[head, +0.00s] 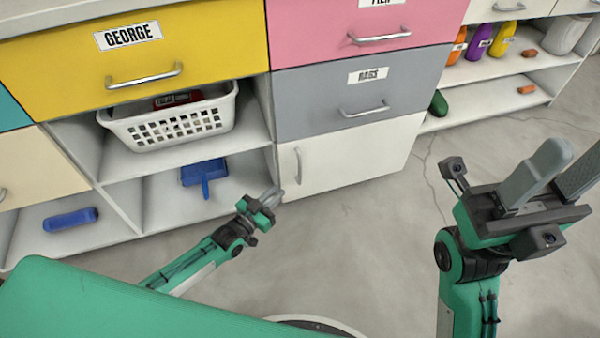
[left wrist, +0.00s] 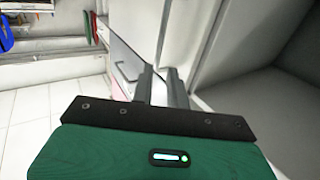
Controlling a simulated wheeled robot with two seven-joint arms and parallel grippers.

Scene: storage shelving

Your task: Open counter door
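The white counter door (head: 350,158) is at the bottom of the counter, below the grey drawer, in the head view. It looks shut or nearly so. Its upright metal handle (head: 298,165) is near its left edge. My left gripper (head: 274,194) is low in front of the door's left edge, just left of and below the handle, with a small gap to it. In the left wrist view its two fingers (left wrist: 160,85) stand apart with nothing clearly between them. My right gripper (head: 562,172) is open and empty over the floor at the right.
A yellow drawer (head: 190,45), a pink drawer (head: 350,25) and a grey drawer (head: 345,95) are above. Left of the door, open shelves hold a white basket (head: 175,125) and a blue dustpan (head: 204,173). The floor (head: 385,235) before the door is clear.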

